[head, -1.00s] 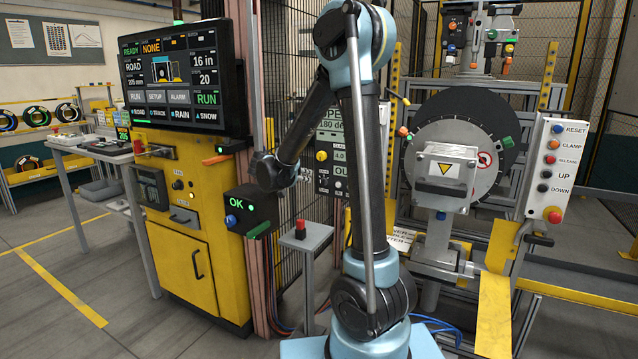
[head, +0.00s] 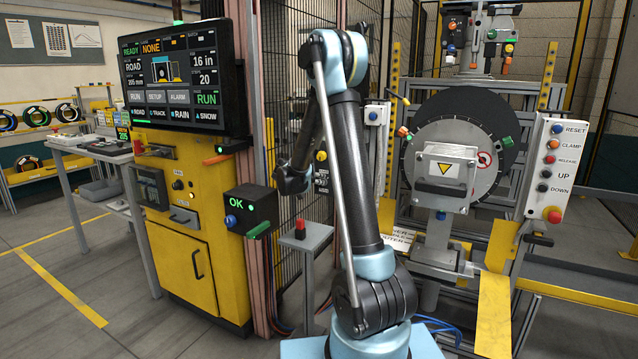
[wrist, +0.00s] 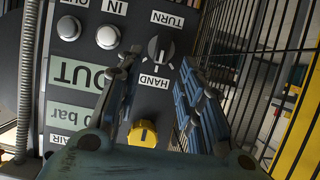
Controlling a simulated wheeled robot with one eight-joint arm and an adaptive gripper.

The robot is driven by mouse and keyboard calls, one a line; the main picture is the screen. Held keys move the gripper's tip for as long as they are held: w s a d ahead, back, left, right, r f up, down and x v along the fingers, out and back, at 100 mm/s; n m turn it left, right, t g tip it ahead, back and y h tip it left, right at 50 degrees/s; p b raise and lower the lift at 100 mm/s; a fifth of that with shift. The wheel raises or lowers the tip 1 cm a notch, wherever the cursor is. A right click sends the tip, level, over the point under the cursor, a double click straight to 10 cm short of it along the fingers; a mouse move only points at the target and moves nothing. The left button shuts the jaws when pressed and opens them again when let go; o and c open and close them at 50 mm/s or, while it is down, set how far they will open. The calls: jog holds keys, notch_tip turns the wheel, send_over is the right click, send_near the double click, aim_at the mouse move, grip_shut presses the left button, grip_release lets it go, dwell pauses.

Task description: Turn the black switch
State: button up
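The black switch (wrist: 159,48) is a round knob with a pale pointer line on a dark panel, between the labels TURN and HAND, which appear upside down in the wrist view. My gripper (wrist: 157,68) is open, its two fingers spread to the left and right of the switch in the picture. Nothing is between the fingertips except the view of the switch; I cannot tell how far they are from it or whether they touch it. In the head view my arm hides the switch, and the fingers are not clear there.
A yellow knob (wrist: 142,133) and two white round buttons (wrist: 107,37) are on the same panel. Black fence bars (wrist: 262,60) stand beside it. In the head view, a pedestal with a red button (head: 300,229) and the OK box (head: 250,210) are near the arm.

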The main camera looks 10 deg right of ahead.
jog(key=shift+x, duration=1.7)
jog(key=shift+c, duration=0.6)
